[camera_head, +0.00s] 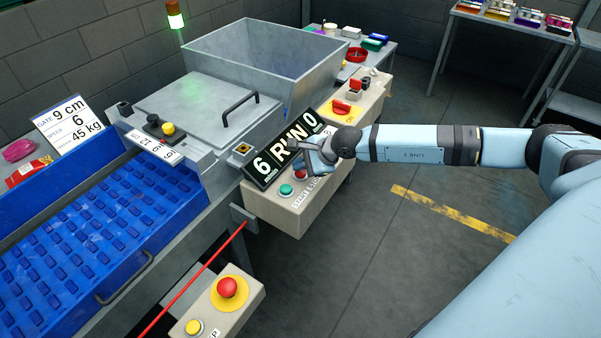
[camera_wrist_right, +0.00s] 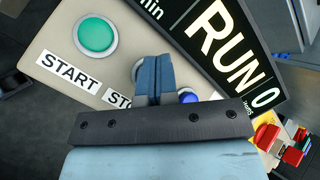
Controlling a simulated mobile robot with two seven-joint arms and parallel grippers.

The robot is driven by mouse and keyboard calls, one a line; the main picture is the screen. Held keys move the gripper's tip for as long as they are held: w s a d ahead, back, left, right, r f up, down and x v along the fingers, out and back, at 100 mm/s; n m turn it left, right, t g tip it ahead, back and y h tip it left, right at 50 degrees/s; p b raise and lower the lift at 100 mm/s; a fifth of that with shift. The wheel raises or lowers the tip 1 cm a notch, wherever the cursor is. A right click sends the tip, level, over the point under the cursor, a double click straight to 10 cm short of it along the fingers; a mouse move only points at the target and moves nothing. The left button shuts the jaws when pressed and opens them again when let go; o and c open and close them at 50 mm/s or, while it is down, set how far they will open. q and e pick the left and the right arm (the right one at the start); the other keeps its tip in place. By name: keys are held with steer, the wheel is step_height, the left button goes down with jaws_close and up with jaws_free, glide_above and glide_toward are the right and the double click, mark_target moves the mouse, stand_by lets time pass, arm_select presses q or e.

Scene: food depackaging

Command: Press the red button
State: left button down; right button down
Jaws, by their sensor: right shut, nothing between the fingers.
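A red button (camera_head: 299,174) sits on the beige control box (camera_head: 305,208), beside a green button (camera_head: 286,189) with a START label. My right gripper (camera_head: 309,162) is over this box, its fingers pointing down at the red button's spot. In the right wrist view the shut fingers (camera_wrist_right: 154,66) hide the red button and part of the STOP label (camera_wrist_right: 119,97); only a pale rim shows beside them. I cannot tell whether they touch it. The green button (camera_wrist_right: 96,36) shows clear of the fingers. A larger red mushroom button (camera_head: 227,287) sits on a yellow disc on a nearer box. My left gripper is not in view.
A black RUN display (camera_head: 284,148) stands right behind the buttons. A blue button (camera_wrist_right: 188,97) lies beside the fingers. A red switch handle (camera_head: 341,107) is farther back. The metal machine (camera_head: 205,105) and blue belt (camera_head: 110,225) fill the left. Open floor lies to the right.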

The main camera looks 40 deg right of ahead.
mark_target(301, 173)
steer(key=shift+f+b, duration=0.5)
steer(key=shift+b, duration=0.05)
stand_by(0.6)
steer(key=shift+r, duration=0.1)
steer(key=shift+r+p, duration=0.4)
steer(key=shift+r, duration=0.45)
steer(key=shift+r, duration=0.1)
steer(key=shift+r+p, duration=1.05)
steer(key=shift+r, duration=1.4)
